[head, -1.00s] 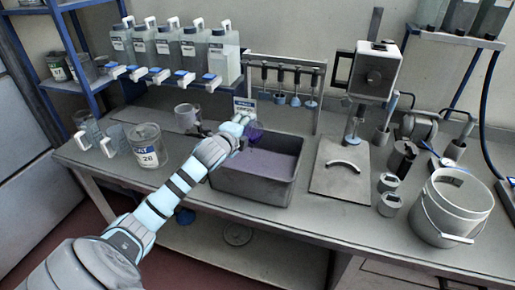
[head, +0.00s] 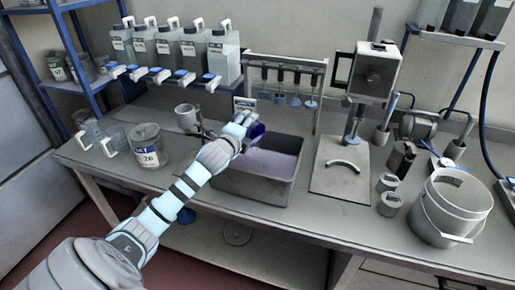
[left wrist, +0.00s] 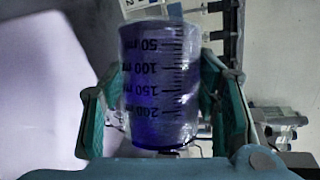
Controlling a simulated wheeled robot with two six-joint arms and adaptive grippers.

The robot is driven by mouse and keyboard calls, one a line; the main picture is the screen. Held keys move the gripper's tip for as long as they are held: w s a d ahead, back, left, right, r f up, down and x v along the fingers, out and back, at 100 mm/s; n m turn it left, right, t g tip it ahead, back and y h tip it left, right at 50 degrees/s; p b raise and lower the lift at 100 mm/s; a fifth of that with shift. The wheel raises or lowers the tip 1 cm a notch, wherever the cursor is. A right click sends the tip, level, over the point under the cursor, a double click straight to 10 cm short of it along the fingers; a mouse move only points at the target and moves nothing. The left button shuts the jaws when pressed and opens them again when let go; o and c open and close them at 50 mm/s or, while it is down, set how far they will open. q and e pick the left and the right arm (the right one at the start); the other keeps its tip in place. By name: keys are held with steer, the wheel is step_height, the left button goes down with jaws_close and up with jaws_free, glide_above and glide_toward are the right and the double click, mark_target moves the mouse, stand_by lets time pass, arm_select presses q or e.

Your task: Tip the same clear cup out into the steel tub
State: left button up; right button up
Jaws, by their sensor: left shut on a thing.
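My left gripper (head: 246,124) is over the back part of the steel tub (head: 228,184), shut on the clear cup (head: 257,131). In the left wrist view the cup (left wrist: 160,85) sits between the two finger pads and shows dark blue-purple, with upside-down volume marks. The cup looks tilted in the head view, but its mouth is largely hidden by the gripper. Pale purple contents (head: 272,163) cover the tub's inside, and a pale purple area fills the left of the wrist view. No stream from the cup can be made out. My right gripper is not in view.
A grey mug (head: 186,117), a labelled jar (head: 148,146) and clear mugs (head: 88,128) stand left of the tub. A rack with hanging tools (head: 285,75) is behind.

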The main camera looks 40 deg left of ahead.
mark_target(256, 125)
arm_select(q)
steer(key=shift+d+r+m+t+y, duration=0.3)
steer(key=shift+d+m+y, duration=0.1)
steer(key=shift+m, duration=0.4)
stand_by(0.7)
steer(key=shift+d+r+m, duration=0.1)
steer(key=shift+d+m, duration=0.15)
steer(key=shift+m, duration=0.15)
steer(key=shift+d+m+t+y, duration=0.2)
steer(key=shift+m+t+y, duration=0.1)
steer(key=shift+m+t, duration=0.1)
steer(key=shift+s+d+r+m+t+y+b, duration=0.15)
steer(key=shift+d+m+t+y+b, duration=0.25)
steer(key=shift+m+b, duration=0.3)
steer(key=shift+d+m+t+b, duration=0.7)
steer(key=shift+m+b, duration=0.2)
steer(key=shift+m, duration=0.5)
step_height(256, 125, up, 2)
steer(key=shift+d+r+m+p, duration=0.15)
steer(key=shift+m+p, duration=0.25)
steer(key=shift+p, duration=0.4)
steer(key=shift+f, duration=0.3)
